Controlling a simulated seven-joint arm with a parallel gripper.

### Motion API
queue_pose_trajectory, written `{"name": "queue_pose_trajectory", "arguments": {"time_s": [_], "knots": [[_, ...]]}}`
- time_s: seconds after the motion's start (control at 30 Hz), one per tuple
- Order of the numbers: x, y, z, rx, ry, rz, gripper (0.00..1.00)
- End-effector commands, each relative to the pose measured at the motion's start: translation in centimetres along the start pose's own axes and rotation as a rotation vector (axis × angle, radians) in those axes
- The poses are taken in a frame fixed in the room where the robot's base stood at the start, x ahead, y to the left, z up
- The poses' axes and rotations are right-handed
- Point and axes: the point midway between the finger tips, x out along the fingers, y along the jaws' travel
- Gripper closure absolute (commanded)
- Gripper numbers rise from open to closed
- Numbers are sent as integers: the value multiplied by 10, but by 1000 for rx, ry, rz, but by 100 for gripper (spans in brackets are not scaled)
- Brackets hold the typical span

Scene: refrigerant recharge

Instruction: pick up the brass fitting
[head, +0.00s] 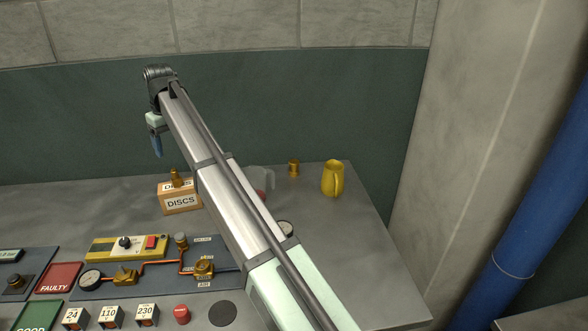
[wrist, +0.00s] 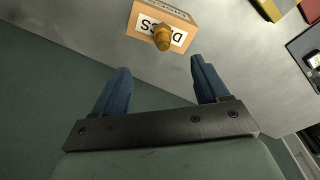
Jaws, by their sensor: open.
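A brass fitting (head: 176,178) stands on top of a cardboard box labelled DISCS (head: 181,203) on the grey bench. In the wrist view the fitting (wrist: 162,38) shows at the box (wrist: 178,22), ahead of and roughly centred between my fingertips. My gripper (head: 157,146) hangs above the bench, up and to the left of the box, its blue fingers pointing down. In the wrist view my gripper (wrist: 160,66) is open with nothing between its two fingers. Another small brass piece (head: 293,168) stands at the back of the bench; I cannot tell what it is.
A yellow jug (head: 333,179) stands at the back right, and a clear container (head: 262,181) is partly behind my arm. A board with gauge, copper pipes and valves (head: 150,278) lies in front. FAULTY (head: 58,278) and GOOD (head: 38,316) pads are at left. A wall rises behind.

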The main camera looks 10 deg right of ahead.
Motion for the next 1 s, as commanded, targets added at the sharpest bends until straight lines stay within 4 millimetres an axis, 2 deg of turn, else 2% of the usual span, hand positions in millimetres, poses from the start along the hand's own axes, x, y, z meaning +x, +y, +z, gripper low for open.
{"name": "queue_pose_trajectory", "arguments": {"time_s": [0.07,0.17,0.37,0.5,0.6,0.8,1.0], "knots": [[0,17,5,21,0,3,26],[1,54,16,64,-3,7,26],[10,152,55,183,-19,15,26],[18,218,87,266,-31,18,26],[23,254,107,313,-38,17,26],[30,306,139,382,-46,13,26],[38,348,167,464,-52,6,26]]}}
